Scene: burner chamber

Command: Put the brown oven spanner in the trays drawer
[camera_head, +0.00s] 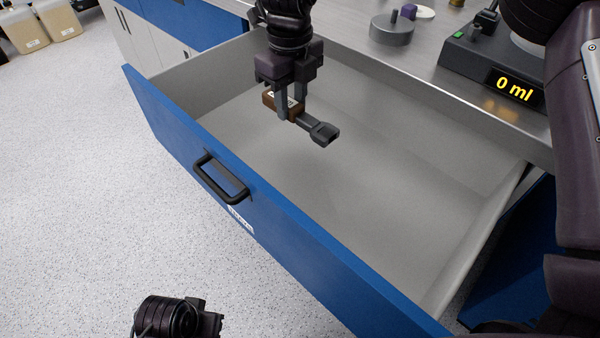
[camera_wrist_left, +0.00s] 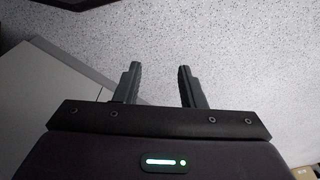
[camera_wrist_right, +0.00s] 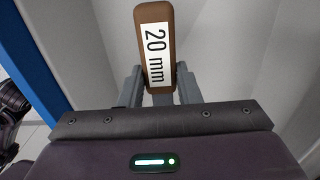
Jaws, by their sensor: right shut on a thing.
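The oven spanner (camera_head: 320,131) has a brown handle and a dark grey open-ended head. My right gripper (camera_head: 291,108) is shut on its brown handle and holds it over the open trays drawer (camera_head: 400,180). In the right wrist view the brown handle (camera_wrist_right: 154,14) sits between the fingers (camera_wrist_right: 158,85), with a "20 mm" label. The drawer has a blue front, a black handle (camera_head: 221,178) and an empty grey inside. My left gripper (camera_wrist_left: 160,85) has its fingers apart with nothing between them, above the speckled floor.
A steel worktop (camera_head: 430,85) runs behind the drawer. It bears a grey round block (camera_head: 392,28) and a black device (camera_head: 490,60) reading "0 ml". Plastic canisters (camera_head: 22,28) stand on the floor at the far left. The floor before the drawer is clear.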

